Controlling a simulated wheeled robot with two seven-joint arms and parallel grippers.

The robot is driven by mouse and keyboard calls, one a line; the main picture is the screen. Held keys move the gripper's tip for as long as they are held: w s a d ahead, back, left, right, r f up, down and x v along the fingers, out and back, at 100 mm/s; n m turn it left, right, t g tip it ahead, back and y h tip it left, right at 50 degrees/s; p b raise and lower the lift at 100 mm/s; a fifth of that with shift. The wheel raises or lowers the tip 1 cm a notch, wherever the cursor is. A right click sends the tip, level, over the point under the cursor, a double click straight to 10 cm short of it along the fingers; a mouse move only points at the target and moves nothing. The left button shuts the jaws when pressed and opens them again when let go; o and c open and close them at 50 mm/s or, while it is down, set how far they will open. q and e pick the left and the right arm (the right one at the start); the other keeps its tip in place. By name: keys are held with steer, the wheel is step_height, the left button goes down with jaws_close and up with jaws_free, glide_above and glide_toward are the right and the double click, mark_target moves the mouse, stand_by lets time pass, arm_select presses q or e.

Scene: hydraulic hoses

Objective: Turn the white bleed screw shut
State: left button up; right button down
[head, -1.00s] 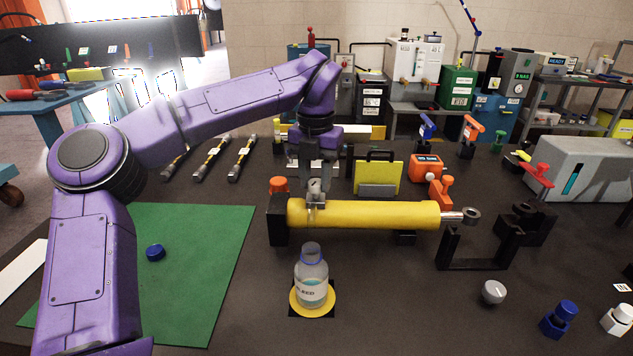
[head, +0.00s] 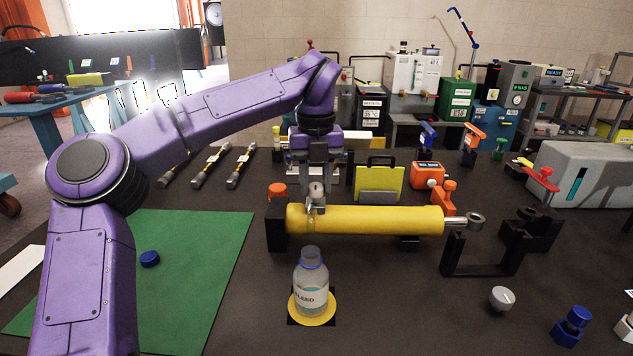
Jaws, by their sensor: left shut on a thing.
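A yellow hydraulic cylinder (head: 375,220) lies across the dark bench in a black stand. A pale grey-white bleed screw (head: 316,191) stands on top near its left end. My left gripper (head: 317,176) comes down over it from above and is shut on its head. The fingers partly hide the screw, so its turn angle cannot be read. A clear bottle with a bleed label (head: 311,285) stands upright on a yellow disc in front of the cylinder. My right gripper is not in view.
A green mat (head: 190,290) with a blue cap (head: 149,259) lies at left. A black bracket (head: 480,262) and a white round knob (head: 502,298) are at right. An orange knob (head: 277,191) and a yellow board (head: 379,183) stand close to the gripper.

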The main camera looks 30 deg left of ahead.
mark_target(316, 185)
arm_select(q)
steer(key=shift+a+r, duration=0.1)
steer(key=shift+r, duration=0.1)
steer(key=o, duration=0.9)
steer(key=shift+w, duration=0.1)
steer(key=shift+o, duration=0.7)
steer(key=shift+f, duration=0.15)
step_height(316, 185, up, 11)
steer(key=p, duration=0.3)
steer(key=shift+f, duration=0.2)
